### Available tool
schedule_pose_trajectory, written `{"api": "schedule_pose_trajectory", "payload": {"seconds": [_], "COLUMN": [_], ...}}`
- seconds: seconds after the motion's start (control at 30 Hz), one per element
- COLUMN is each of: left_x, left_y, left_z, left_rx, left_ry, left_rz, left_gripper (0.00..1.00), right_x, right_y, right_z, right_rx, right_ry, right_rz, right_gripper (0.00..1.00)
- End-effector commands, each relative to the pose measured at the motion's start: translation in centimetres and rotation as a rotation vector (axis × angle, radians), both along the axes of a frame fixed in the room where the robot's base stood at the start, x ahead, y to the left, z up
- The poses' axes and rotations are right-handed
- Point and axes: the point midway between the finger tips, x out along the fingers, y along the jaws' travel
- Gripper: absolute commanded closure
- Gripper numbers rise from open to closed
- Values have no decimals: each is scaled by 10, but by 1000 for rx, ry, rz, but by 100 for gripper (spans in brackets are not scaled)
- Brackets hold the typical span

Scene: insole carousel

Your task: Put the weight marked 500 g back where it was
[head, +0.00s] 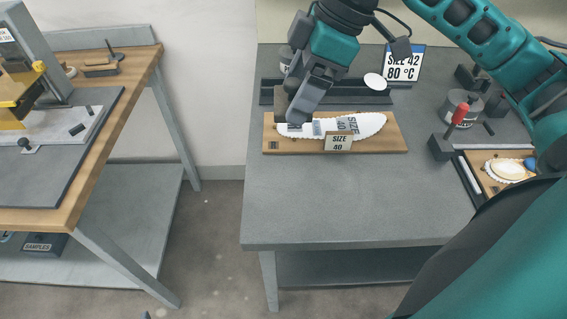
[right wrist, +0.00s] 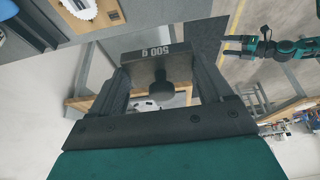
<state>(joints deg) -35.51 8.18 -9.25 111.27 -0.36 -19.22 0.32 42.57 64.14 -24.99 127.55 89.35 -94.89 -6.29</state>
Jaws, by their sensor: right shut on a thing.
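The dark weight marked 500 g (right wrist: 155,67) is between the fingers of my right gripper (right wrist: 155,80), with its round knob toward the wrist camera. In the head view my right gripper (head: 297,106) is over the left end of a white insole (head: 368,125). The gripper hides part of the weight there, and I cannot tell whether the weight touches the insole. A teal arm with a small gripper (right wrist: 237,45), probably my left, shows far off in the right wrist view; its jaws are unclear.
A red-handled tool (head: 460,112) and a grey tin (head: 465,99) stand to the right. The grey table's front (head: 345,205) is clear.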

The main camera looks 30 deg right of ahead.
Motion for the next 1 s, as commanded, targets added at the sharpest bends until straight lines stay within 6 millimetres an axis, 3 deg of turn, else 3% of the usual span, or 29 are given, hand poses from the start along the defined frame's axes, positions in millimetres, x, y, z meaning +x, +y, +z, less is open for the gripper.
{"api": "schedule_pose_trajectory", "payload": {"seconds": [0.5,0.87,1.0], "left_x": [-5,-5,-5], "left_y": [0,-1,-1], "left_z": [-41,-47,-53], "left_rx": [0,-1,-2], "left_ry": [13,13,14], "left_rz": [0,-1,-1], "left_gripper": [14,14,14], "right_x": [-1,0,-1], "right_y": [0,0,0], "right_z": [-128,-158,-180], "right_rx": [-1,0,0], "right_ry": [3,0,2], "right_rz": [1,1,1], "right_gripper": [73,73,73]}}
